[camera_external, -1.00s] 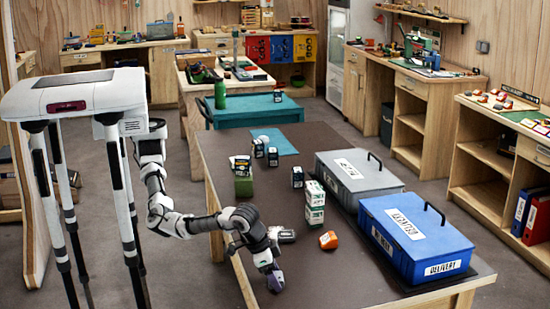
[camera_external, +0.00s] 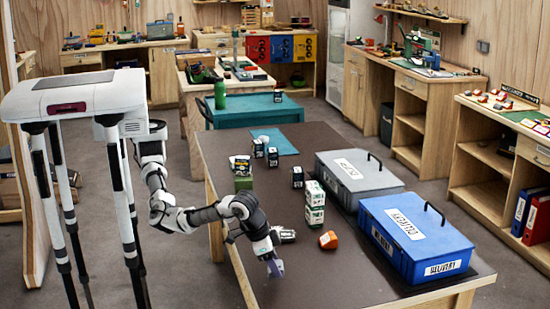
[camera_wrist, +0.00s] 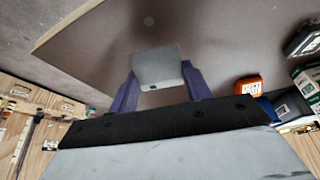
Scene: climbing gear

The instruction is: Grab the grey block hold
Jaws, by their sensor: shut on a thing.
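The grey block hold (camera_wrist: 158,68) is a pale grey block with a small dark hole, seen in the wrist view between the two purple fingers. My gripper (camera_wrist: 160,85) is shut on it, one finger on each side. In the external view my gripper (camera_external: 275,268) is above the front left part of the dark table (camera_external: 330,285); the block is hard to make out there. The wrist view shows bare table top beyond the block.
An orange block (camera_external: 328,240) and a stack of white-and-green boxes (camera_external: 315,205) stand right of my gripper. A dark-and-white box (camera_external: 285,235) lies close behind it. A blue case (camera_external: 415,240) and a grey case (camera_external: 358,180) are at the right. The front table area is clear.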

